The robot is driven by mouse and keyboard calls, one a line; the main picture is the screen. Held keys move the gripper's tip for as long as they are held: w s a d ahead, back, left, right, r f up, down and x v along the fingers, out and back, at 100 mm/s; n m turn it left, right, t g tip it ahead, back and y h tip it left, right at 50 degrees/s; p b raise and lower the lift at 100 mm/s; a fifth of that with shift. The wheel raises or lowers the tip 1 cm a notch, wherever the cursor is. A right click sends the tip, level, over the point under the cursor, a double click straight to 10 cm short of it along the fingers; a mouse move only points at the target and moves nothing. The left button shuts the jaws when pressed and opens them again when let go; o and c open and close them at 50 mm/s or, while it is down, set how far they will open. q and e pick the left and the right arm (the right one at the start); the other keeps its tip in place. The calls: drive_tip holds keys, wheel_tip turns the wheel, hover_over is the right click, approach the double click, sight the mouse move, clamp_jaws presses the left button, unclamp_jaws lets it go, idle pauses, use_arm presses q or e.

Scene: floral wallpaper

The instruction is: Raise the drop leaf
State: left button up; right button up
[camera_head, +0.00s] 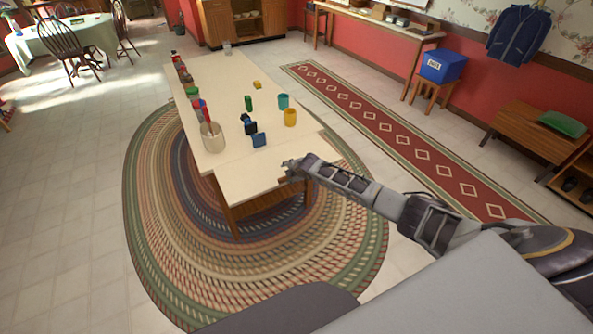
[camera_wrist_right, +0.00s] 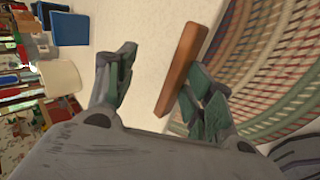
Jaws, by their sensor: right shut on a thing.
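The long cream-topped table (camera_head: 222,95) stands on the round braided rug. Its drop leaf (camera_head: 250,180) is the near end panel, which looks about level with the top, with a faint seam between them. The exact angle is hard to tell. My right gripper (camera_head: 292,167) is at the leaf's near right edge. My left gripper is not in view.
Blue blocks (camera_head: 258,140), a yellow cup (camera_head: 290,117), a teal cup (camera_head: 283,101) and a beige container (camera_head: 212,137) stand on the tabletop. Several coloured items line its left edge. The braided rug (camera_head: 165,240) and open floor surround the table; a red runner (camera_head: 400,140) lies to the right.

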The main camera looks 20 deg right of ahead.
drive_tip(key=shift+s+r, duration=0.1)
drive_tip(key=shift+r, duration=1.25)
drive_tip(key=s+f+v, duration=0.1)
drive_tip(key=v, duration=0.8)
drive_tip(key=shift+s+r, duration=0.25)
drive_tip(key=shift+s, duration=0.05)
